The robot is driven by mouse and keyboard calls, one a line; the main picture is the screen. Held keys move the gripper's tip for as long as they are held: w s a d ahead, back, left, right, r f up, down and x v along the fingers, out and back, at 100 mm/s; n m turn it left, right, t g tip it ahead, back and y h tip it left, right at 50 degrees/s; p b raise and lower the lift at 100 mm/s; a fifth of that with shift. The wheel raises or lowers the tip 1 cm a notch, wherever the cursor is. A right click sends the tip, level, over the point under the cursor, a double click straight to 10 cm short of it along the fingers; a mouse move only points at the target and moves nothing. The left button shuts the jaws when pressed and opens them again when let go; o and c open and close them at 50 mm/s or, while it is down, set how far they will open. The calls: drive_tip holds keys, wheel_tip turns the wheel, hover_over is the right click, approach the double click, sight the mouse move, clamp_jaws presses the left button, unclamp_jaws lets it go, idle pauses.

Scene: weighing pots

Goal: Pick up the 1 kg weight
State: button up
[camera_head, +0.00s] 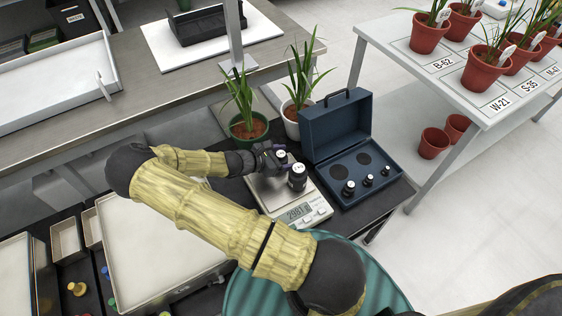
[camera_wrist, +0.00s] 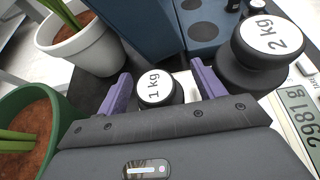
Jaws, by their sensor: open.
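The black 1 kg weight (camera_wrist: 157,88) with a white top label stands on the scale between the purple fingers of my gripper (camera_wrist: 160,85). The fingers are open, one on each side, with a gap visible to each. In the head view the 1 kg weight (camera_head: 281,155) is partly hidden beside my gripper (camera_head: 277,157). The larger 2 kg weight (camera_head: 297,177) stands right next to it on the scale; it also shows in the wrist view (camera_wrist: 262,48). The scale (camera_head: 314,212) has a lit display that seems to read 2981.
An open blue case (camera_head: 385,185) with several smaller weights and two empty round recesses lies right of the scale. A green-potted plant (camera_head: 247,125) and a white-potted plant (camera_head: 292,120) stand close behind my gripper. A white tray (camera_head: 150,285) lies at the left.

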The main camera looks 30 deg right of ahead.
drive_tip(key=shift+d, duration=0.1)
drive_tip(key=shift+c, duration=0.2)
clamp_jaws()
drive_tip(key=shift+r, duration=0.1)
wheel_tip(320, 180, up, 10)
drive_tip(key=shift+p, duration=1.05)
